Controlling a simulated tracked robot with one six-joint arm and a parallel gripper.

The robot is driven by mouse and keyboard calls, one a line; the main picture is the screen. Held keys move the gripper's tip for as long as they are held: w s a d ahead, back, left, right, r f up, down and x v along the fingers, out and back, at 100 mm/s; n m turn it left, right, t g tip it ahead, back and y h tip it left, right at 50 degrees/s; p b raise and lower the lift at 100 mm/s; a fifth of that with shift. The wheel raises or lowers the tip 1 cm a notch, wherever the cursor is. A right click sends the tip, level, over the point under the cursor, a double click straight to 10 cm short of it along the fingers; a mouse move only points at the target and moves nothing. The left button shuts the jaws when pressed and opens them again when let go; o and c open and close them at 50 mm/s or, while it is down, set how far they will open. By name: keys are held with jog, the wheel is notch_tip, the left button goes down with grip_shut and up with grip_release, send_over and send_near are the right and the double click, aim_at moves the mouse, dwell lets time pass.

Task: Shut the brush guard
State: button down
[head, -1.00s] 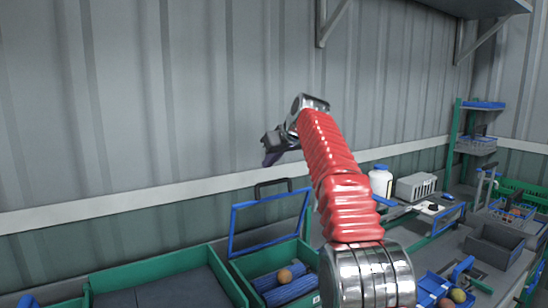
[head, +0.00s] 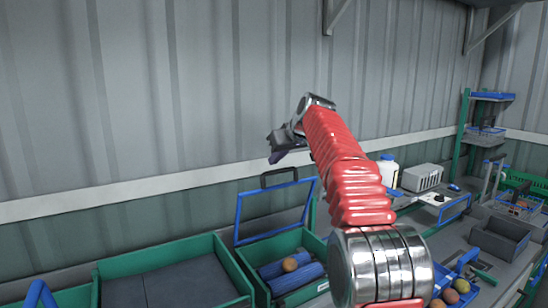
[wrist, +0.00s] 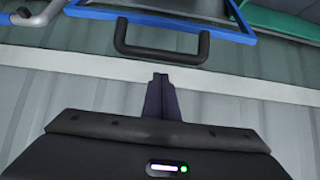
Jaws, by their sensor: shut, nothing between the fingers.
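The brush guard (head: 238,218), a blue-edged rectangular panel with a black handle (head: 279,178), stands raised at the back of the green brush box. Two blue brush rollers (head: 298,279) lie in the box below it. My gripper (head: 274,158) is shut and empty, just above the handle in the head view and apart from it as far as I can tell. In the wrist view, the dark purple fingertips (wrist: 161,80) point at the handle (wrist: 160,55), with the guard's blue edge (wrist: 165,14) beyond. My arm hides part of the right side.
An orange tomato (head: 290,265) rests on the rollers. A wide green-rimmed bin (head: 165,257) stands to the left. On the right are a white bottle (head: 388,170), a grey vented box (head: 422,178) and a dark grey crate (head: 500,241). The corrugated wall (head: 180,100) stands close behind.

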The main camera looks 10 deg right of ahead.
jog(key=shift+s+d+f, duration=0.2)
jog(key=shift+s+f, duration=0.05)
jog(key=shift+s, duration=0.2)
jog(key=shift+s+d+f, duration=0.15)
jog(key=shift+s+f, duration=0.05)
jog(key=shift+s, duration=0.2)
jog(key=shift+s+f, duration=0.1)
jog(key=shift+s, duration=0.1)
